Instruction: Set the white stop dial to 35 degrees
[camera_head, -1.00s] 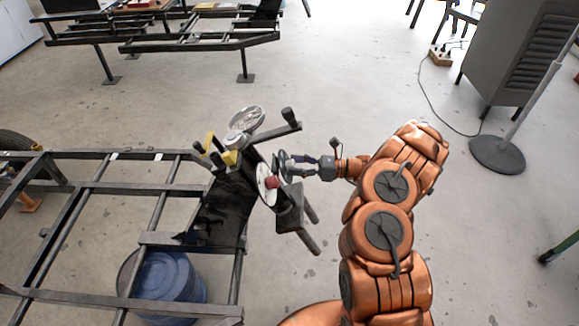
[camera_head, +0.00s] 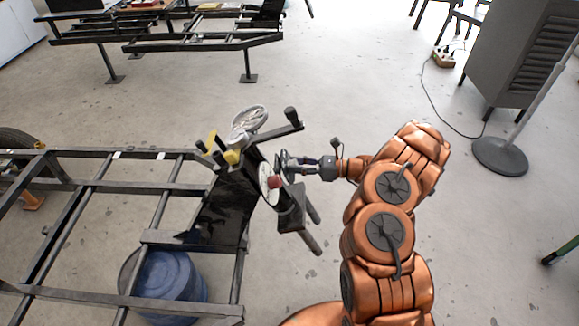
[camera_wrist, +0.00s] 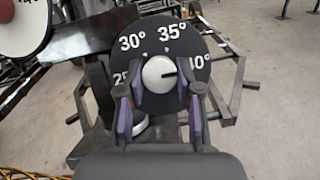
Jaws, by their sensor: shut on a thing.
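The white stop dial (camera_wrist: 157,79) is a round knob at the centre of a black disc (camera_wrist: 187,40) printed 25°, 30°, 35° and 40°, in the wrist view. The knob's dark pointer line points right, close to the 40° mark and slightly below it. My gripper (camera_wrist: 160,100) is shut on the dial, one finger at its lower left and one at its lower right. The 25° label is partly hidden by the left finger. In the head view my gripper (camera_head: 290,165) reaches the black disc (camera_head: 282,160) from the right, and the white knob is hidden.
A white gauge face with a red knob (camera_head: 275,182) sits beside the disc on the dark fixture. Grey handle bars (camera_head: 313,205) stick out below my gripper. The fixture stands on a black steel frame (camera_head: 115,190), with a blue drum (camera_head: 175,285) beneath.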

